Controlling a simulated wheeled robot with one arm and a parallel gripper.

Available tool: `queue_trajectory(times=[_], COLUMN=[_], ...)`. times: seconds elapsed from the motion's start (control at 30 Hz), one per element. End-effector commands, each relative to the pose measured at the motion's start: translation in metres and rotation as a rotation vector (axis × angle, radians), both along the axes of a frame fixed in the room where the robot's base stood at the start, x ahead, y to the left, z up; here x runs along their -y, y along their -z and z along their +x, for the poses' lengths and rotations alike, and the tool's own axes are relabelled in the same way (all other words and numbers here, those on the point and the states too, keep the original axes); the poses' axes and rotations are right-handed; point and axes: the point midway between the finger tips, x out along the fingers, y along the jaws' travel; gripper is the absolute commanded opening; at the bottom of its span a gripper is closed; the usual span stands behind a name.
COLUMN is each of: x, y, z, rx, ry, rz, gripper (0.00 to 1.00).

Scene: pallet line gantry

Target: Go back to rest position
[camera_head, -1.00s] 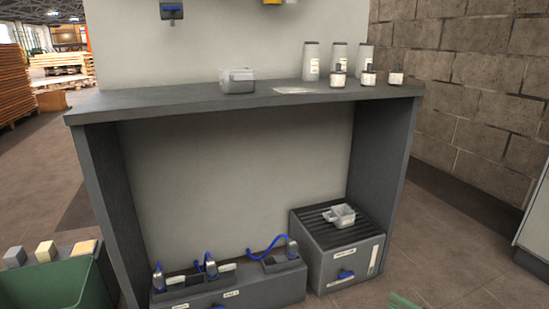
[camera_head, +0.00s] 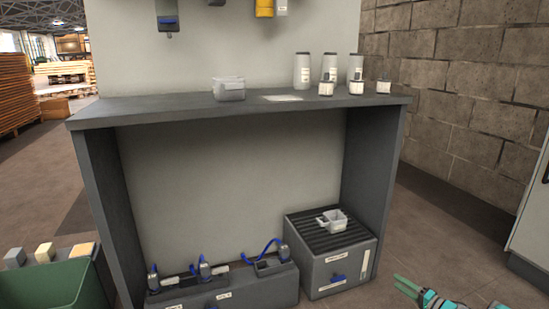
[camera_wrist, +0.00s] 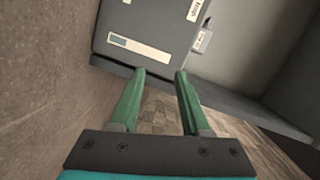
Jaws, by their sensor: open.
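My gripper (camera_head: 407,287) shows at the lower right of the head view, to the right of the grey workbench (camera_head: 250,107) and over the floor. Its green fingers are apart with nothing between them. In the wrist view my gripper (camera_wrist: 159,78) is open and empty, pointing toward a grey box with a white label strip (camera_wrist: 138,49). That box appears to be the grey cabinet (camera_head: 335,276) under the bench's right end in the head view. The fingertips look apart from it.
On the bench stand a grey bin (camera_head: 229,89) and several white-labelled containers (camera_head: 302,70). A small white tray (camera_head: 332,221) sits on the cabinet. Blue-cabled devices rest on a low grey block (camera_head: 232,295). A green bin (camera_head: 55,287) is lower left. Floor at right is clear.

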Motion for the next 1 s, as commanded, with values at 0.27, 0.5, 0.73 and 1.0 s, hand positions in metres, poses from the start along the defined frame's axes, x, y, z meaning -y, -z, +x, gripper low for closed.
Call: queue_trajectory(times=[0.27, 0.5, 0.73, 1.0], x=[0.012, 0.013, 0.0, -0.031], y=[-0.078, -0.143, -0.195, -0.241], z=[0.058, 0.078, 0.068, 0.019], rx=[0.018, -0.03, -0.128, -0.294], ry=[0.172, 0.306, 0.388, 0.409], rz=[-0.276, -0.514, -0.716, -0.917], gripper=[0.47, 0.47, 0.47, 0.47])
